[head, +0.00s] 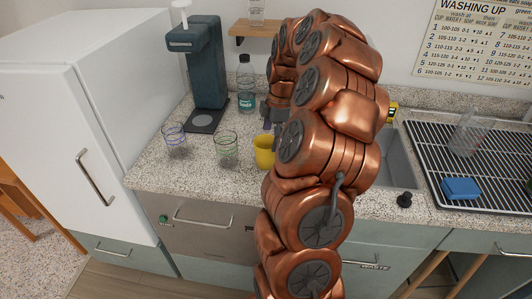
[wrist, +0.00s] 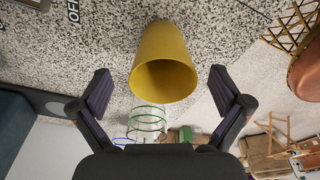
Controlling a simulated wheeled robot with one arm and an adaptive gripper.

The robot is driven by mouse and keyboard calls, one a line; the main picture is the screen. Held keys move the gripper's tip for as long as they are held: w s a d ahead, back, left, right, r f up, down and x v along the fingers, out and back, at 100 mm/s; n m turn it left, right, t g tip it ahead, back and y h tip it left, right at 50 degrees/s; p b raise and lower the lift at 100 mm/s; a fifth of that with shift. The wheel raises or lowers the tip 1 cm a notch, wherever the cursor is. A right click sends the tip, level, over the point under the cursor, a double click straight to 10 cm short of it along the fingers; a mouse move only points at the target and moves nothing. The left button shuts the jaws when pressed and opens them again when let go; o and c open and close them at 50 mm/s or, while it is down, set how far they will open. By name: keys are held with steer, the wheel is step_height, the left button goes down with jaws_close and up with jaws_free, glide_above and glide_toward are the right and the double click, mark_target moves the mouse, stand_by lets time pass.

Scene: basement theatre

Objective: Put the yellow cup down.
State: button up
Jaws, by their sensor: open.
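The yellow cup (head: 264,152) stands on the speckled counter near its front edge, partly hidden behind my arm in the head view. In the wrist view the yellow cup (wrist: 163,45) shows with its open rim facing the camera. My gripper (wrist: 160,74) is open, with one finger on each side of the cup and clear gaps to it. In the head view only a dark part of my gripper (head: 275,118) shows above and behind the cup; the rest is hidden by my arm.
A green-ringed glass (head: 226,147) stands just left of the cup, and a blue-ringed glass (head: 175,138) farther left. A teal dispenser (head: 207,65) and a bottle (head: 246,85) stand behind. The sink (head: 398,160) and drying rack (head: 490,130) are to the right.

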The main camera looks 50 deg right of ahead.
mark_target(265, 151)
steer(key=shift+a+f+p, duration=0.3)
steer(key=shift+a+f, duration=0.05)
steer(key=shift+f, duration=0.05)
steer(key=shift+w+a+f+p, duration=0.2)
steer(key=shift+f+p, duration=0.1)
steer(key=shift+f, duration=0.4)
steer(key=shift+w+a+f+p, duration=0.1)
steer(key=shift+a+f+p, duration=0.2)
steer(key=shift+f, duration=0.4)
steer(key=shift+w+a+f+p, duration=0.15)
steer(key=shift+f+p, duration=0.2)
steer(key=shift+f, duration=0.35)
steer(key=c, duration=1.3)
steer(key=shift+o, duration=0.2)
steer(key=shift+r, duration=0.1)
steer(key=shift+w+r+b, duration=0.1)
steer(key=shift+r+b, duration=0.85)
steer(key=shift+r, duration=0.75)
steer(key=s+a+r+b, duration=0.1)
steer(key=s+a+b, duration=0.2)
steer(key=a, duration=1.2)
steer(key=shift+s+a+r+b, duration=0.2)
steer(key=shift+a+r+b, duration=0.15)
steer(key=shift+b, duration=0.6)
